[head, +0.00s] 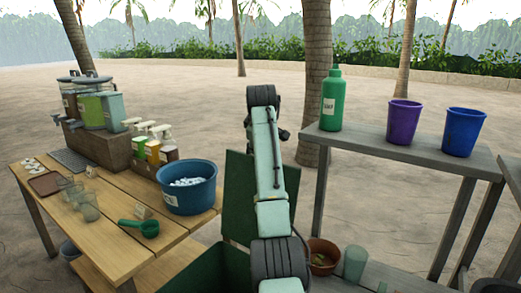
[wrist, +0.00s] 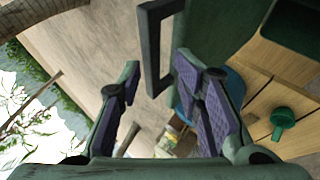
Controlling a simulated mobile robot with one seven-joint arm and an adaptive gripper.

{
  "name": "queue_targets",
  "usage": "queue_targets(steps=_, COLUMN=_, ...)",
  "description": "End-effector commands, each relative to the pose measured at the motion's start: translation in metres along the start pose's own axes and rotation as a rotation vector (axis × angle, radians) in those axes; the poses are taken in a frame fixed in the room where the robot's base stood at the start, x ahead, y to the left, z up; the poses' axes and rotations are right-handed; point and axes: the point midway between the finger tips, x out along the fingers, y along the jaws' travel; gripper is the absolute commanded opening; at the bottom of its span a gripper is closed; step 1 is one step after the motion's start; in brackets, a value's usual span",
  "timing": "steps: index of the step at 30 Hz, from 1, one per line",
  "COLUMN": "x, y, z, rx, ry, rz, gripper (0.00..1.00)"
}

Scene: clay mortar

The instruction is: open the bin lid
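The green bin (head: 212,272) stands at the bottom of the head view, with its dark inside showing. Its green lid (head: 236,200) stands upright at the back of the bin, partly hidden by my arm. In the wrist view the lid (wrist: 222,38) fills the upper right. Its dark loop handle (wrist: 149,50) shows at the top middle. My gripper (wrist: 163,65) is open, its purple-padded fingers spread on either side of the handle's lower end. I cannot tell whether they touch it. Nothing is held between the pads. My gripper is hidden in the head view.
A wooden table (head: 110,225) at left holds a blue tub (head: 187,200), bottles, dispensers and a green scoop (head: 140,228). A grey shelf (head: 400,150) at right holds a green bottle (head: 331,105), a purple cup (head: 403,122) and a blue cup (head: 463,132). Open sand lies behind.

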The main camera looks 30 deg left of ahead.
Motion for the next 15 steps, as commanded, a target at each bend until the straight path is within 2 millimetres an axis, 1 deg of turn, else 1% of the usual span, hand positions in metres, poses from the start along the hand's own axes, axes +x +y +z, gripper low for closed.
queue_targets(steps=1, x=-0.012, y=0.002, z=0.000, rx=0.000, ry=0.002, rz=0.005, gripper=0.32)
queue_targets(steps=3, x=-0.028, y=0.001, z=0.000, rx=0.000, ry=0.002, rz=0.004, gripper=0.32)
queue_targets(steps=9, x=-0.066, y=0.000, z=0.000, rx=0.001, ry=0.000, rz=0.001, gripper=0.32)
queue_targets(steps=12, x=-0.079, y=0.000, z=0.001, rx=0.001, ry=-0.001, rz=0.000, gripper=0.32)
queue_targets(steps=15, x=-0.086, y=0.000, z=0.000, rx=0.001, ry=-0.001, rz=-0.001, gripper=0.32)
